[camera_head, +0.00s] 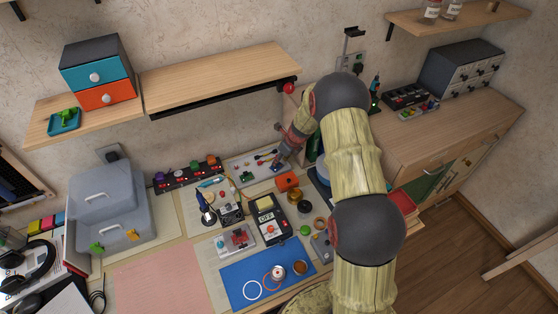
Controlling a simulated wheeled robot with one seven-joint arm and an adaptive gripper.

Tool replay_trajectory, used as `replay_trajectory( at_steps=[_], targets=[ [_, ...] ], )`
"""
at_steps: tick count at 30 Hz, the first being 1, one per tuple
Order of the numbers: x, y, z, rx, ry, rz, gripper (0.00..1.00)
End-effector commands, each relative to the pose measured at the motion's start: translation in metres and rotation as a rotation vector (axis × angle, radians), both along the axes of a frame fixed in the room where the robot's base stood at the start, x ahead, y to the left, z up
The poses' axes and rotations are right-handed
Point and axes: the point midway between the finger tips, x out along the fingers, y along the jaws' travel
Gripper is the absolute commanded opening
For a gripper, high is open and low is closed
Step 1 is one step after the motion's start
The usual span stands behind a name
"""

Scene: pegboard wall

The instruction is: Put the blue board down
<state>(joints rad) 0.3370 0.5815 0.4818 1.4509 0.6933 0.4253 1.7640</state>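My gripper (279,164) points down over the back of the workbench, above a pale panel (246,168) with small tools. A small bluish piece (276,168) shows at its fingertips; it may be the blue board, but it is too small to tell whether the fingers hold it or whether it touches the panel. The gap between the fingers cannot be made out. A larger flat blue mat (240,291) lies at the front of the bench, with a white ring (252,290) and small round parts on it.
A grey toolbox (108,212) stands at left. A wooden shelf (220,75) hangs above; a wooden cabinet (450,130) stands at right.

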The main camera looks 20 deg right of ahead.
Motion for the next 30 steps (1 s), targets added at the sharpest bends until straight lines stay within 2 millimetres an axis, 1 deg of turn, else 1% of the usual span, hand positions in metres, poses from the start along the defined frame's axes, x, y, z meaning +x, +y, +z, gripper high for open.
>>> replay_trajectory(
  at_steps=[1,9,13,19,23,26,27,29,30],
  targets=[
    [-0.002,-0.003,0.013,-0.001,-0.004,-0.001,0.35],
    [-0.022,-0.011,0.064,-0.001,-0.003,-0.001,0.35],
    [-0.03,-0.014,0.083,0.0,-0.002,-0.002,0.35],
    [-0.036,-0.016,0.098,-0.002,-0.002,0.002,0.35],
    [-0.039,-0.009,0.116,-0.024,-0.018,0.064,0.35],
    [-0.044,0.007,0.148,-0.073,-0.046,0.191,0.35],
    [-0.049,0.014,0.165,-0.099,-0.06,0.258,0.35],
    [-0.058,0.028,0.19,-0.143,-0.083,0.372,0.35],
    [-0.065,0.037,0.207,-0.175,-0.098,0.45,0.35]
  ],
)
